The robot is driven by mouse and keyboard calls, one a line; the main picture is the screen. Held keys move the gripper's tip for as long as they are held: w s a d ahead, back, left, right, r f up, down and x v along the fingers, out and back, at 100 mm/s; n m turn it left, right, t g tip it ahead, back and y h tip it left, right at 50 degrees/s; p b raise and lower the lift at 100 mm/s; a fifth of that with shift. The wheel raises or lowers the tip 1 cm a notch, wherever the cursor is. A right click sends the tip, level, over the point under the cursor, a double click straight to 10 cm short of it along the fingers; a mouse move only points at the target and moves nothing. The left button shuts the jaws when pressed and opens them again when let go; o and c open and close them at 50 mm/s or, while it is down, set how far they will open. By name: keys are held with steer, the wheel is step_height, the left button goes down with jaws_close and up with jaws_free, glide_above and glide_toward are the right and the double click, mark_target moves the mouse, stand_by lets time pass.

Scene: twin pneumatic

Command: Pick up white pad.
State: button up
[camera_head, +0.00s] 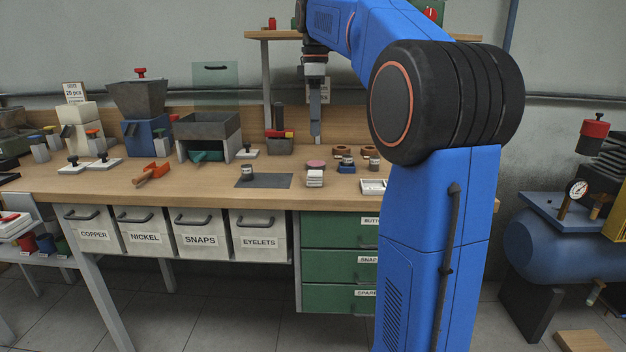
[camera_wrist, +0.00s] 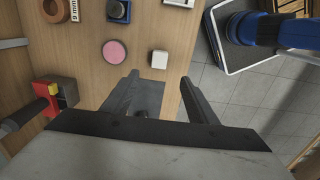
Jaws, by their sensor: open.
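The white pad (camera_head: 315,179) is a small block-like stack near the front edge of the wooden workbench, right of a dark mat (camera_head: 280,181). In the wrist view the white pad (camera_wrist: 159,58) shows as a small pale square just beyond my fingertips in the picture. My gripper (camera_head: 316,133) points down above the bench, toward its back in the head view. In the wrist view my gripper (camera_wrist: 160,79) has its two fingers spread apart, with nothing between the tips. The pad stands apart from the fingers.
A pink disc (camera_wrist: 115,52) lies close beside the pad. A blue-and-black part (camera_wrist: 118,10), a brown ring (camera_wrist: 56,9) and a white tray (camera_head: 373,187) are nearby. A red-and-black tool (camera_head: 279,140) stands at the back. The bench's front edge is close to the pad.

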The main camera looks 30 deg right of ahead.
mark_target(315, 172)
step_height(315, 172, down, 15)
steer(key=shift+w+f, duration=0.1)
steer(key=c, duration=1.1)
